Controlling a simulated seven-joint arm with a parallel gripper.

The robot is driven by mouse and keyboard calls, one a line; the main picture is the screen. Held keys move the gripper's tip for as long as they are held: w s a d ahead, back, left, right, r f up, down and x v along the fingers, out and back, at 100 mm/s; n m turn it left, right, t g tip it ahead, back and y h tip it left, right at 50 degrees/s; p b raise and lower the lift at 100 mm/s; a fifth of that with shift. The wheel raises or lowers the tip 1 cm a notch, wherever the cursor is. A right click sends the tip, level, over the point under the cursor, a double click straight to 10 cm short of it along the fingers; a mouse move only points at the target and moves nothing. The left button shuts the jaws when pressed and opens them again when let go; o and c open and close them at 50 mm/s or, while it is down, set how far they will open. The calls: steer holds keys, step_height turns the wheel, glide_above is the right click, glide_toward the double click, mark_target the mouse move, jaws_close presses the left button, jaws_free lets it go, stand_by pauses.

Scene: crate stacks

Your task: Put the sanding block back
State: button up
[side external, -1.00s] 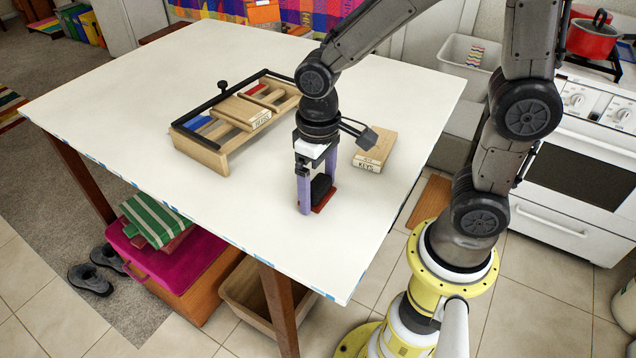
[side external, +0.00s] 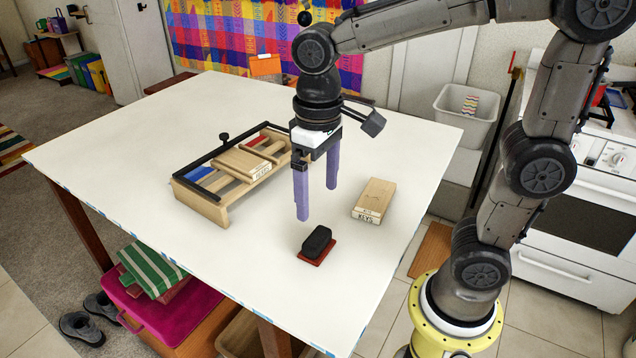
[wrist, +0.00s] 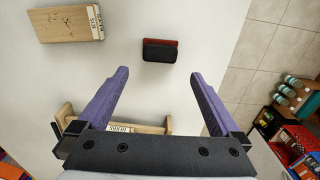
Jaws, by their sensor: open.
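The sanding block (side external: 317,243) is a dark block with rounded edges on a flat red-brown base, lying on the white table's near part. It also shows in the wrist view (wrist: 160,51), ahead of my fingertips at the top middle. I cannot tell whether the red base is part of it. My gripper (side external: 317,203) points down with its purple fingers apart and nothing between them. It hangs above the table, apart from the block. The two fingers (wrist: 160,73) show spread in the wrist view.
A wooden crate with a black rim (side external: 215,208) stands on the left, with labelled wood and blue and red pieces on it. A wooden block marked KEYS (side external: 373,200) lies right of my gripper. The table (side external: 130,150) is clear at the left and front.

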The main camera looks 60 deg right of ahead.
steer(key=s+d+t, duration=0.5)
steer(key=s+d, duration=0.1)
steer(key=s, duration=0.3)
steer(key=shift+s+r+t, duration=0.3)
steer(key=shift+s, duration=0.1)
stand_by(1.0)
